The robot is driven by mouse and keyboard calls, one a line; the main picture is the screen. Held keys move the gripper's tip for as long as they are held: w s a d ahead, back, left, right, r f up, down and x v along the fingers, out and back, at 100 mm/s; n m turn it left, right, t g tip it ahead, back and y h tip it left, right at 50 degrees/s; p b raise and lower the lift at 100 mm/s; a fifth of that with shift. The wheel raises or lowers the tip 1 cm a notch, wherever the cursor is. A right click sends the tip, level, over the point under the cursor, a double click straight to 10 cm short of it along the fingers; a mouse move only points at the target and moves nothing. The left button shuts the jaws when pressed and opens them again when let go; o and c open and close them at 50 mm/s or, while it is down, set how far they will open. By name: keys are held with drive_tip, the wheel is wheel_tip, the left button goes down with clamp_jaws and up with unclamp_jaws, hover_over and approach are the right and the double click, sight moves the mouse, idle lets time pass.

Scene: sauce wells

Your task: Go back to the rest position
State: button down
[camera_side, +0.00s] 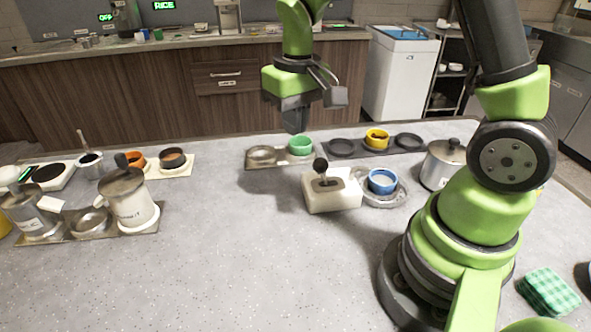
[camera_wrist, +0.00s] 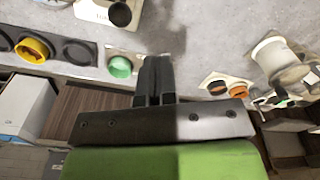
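My gripper (camera_side: 296,126) hangs fingers down above the back part of the counter, by the green cup (camera_side: 300,145). In the wrist view its two dark fingers (camera_wrist: 157,62) lie together with nothing visible between them. The green cup also shows in the wrist view (camera_wrist: 120,67), beside the fingers and apart from them. A yellow cup (camera_side: 377,139) sits in the middle well of a dark tray (camera_side: 356,151), between two empty wells. A blue cup (camera_side: 382,181) with pale contents stands in a round metal dish (camera_side: 398,196).
A white block with a dark knob (camera_side: 333,195) stands left of the blue cup. A lidded metal pot (camera_side: 442,165) is near my arm. At left are a white jar (camera_side: 135,208), metal pots and orange (camera_side: 134,161) and brown cups. The grey counter's front middle is clear.

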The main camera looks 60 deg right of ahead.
drive_tip(key=s+a+r+t+y, duration=0.1)
drive_tip(key=s+a+r+t, duration=0.1)
drive_tip(key=s+r, duration=0.5)
drive_tip(key=s+a+r+t+y, duration=0.1)
drive_tip(key=s+a+r+t, duration=0.2)
drive_tip(key=s+r, duration=0.3)
drive_tip(key=shift+s+a+r+m+t, duration=0.25)
drive_tip(key=shift+s+r+m+t, duration=0.15)
drive_tip(key=shift+s+t, duration=0.5)
